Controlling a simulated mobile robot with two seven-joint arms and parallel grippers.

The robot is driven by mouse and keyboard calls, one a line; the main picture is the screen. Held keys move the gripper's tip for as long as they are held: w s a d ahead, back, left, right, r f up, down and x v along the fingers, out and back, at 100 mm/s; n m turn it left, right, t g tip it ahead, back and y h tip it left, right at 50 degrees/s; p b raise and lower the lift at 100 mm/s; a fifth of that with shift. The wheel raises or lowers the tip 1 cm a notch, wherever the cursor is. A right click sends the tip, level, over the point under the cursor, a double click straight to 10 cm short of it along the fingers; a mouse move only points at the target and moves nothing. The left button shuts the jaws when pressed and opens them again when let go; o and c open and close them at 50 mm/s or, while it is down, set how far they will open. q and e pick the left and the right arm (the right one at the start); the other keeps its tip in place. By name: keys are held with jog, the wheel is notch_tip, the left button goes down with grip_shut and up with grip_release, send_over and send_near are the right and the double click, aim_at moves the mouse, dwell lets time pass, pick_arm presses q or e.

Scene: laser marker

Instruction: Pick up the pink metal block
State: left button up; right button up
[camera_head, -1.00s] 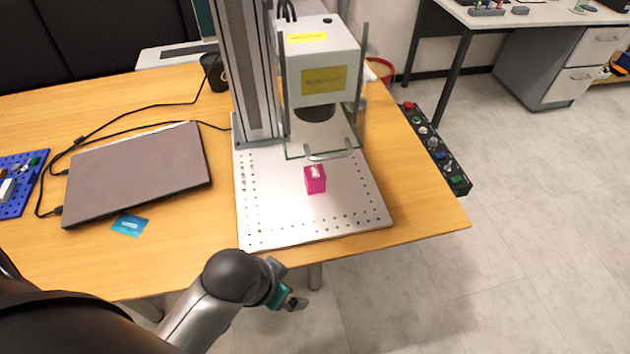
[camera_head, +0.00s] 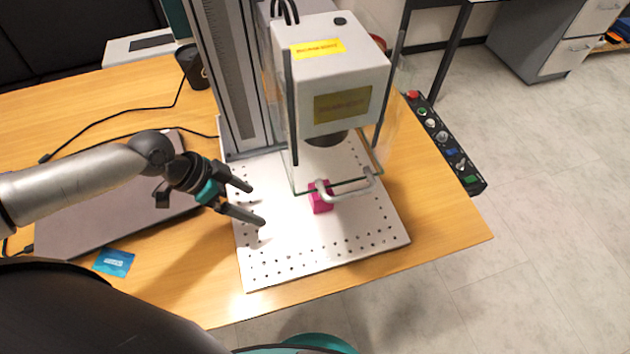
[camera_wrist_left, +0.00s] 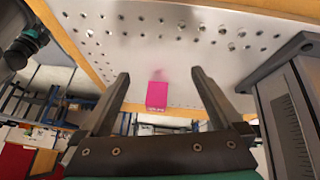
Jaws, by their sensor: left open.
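The pink metal block (camera_head: 319,204) stands on the perforated metal plate (camera_head: 285,262) under the laser marker (camera_head: 335,75). The handle of the clear guard covers part of its top in the head view. My left gripper (camera_head: 256,205) is open and empty, to the left of the block, with its fingers over the plate and pointing towards the block. In the left wrist view the block (camera_wrist_left: 157,96) shows between the open fingers of the left gripper (camera_wrist_left: 161,74), beyond them and apart from them. My right gripper's fingers do not show.
The clear guard with its metal handle (camera_head: 345,190) hangs close above the block. The marker's column (camera_head: 232,80) rises behind my left gripper. A laptop (camera_head: 75,225) and a blue card (camera_head: 114,262) lie to the left. A control box (camera_head: 447,142) is at the right edge.

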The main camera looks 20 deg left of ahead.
aim_at(317, 196)
pick_arm(q)
jog(key=shift+w+a+r, duration=0.15)
jog(key=shift+w+a, duration=0.1)
jog(key=shift+w, duration=0.15)
jog(key=w+d, duration=0.1)
jog(key=d, duration=0.2)
jog(key=w+d, duration=0.2)
jog(key=d, duration=0.1)
jog(key=w+d, duration=0.2)
jog(key=d, duration=0.1)
jog(key=shift+d+b, duration=0.3)
jog(key=shift+d, duration=0.05)
jog(key=b+x, duration=0.1)
jog(key=x, duration=0.4)
jog(key=shift+w+d+b, duration=0.25)
jog(key=shift+d+b, duration=0.05)
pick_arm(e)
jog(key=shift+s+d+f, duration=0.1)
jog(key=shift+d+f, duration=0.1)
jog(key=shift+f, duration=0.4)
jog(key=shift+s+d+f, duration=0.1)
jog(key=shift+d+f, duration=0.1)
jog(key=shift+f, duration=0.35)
pick_arm(q)
jog(key=shift+c, duration=1.4)
jog(key=shift+s, duration=0.1)
grip_shut()
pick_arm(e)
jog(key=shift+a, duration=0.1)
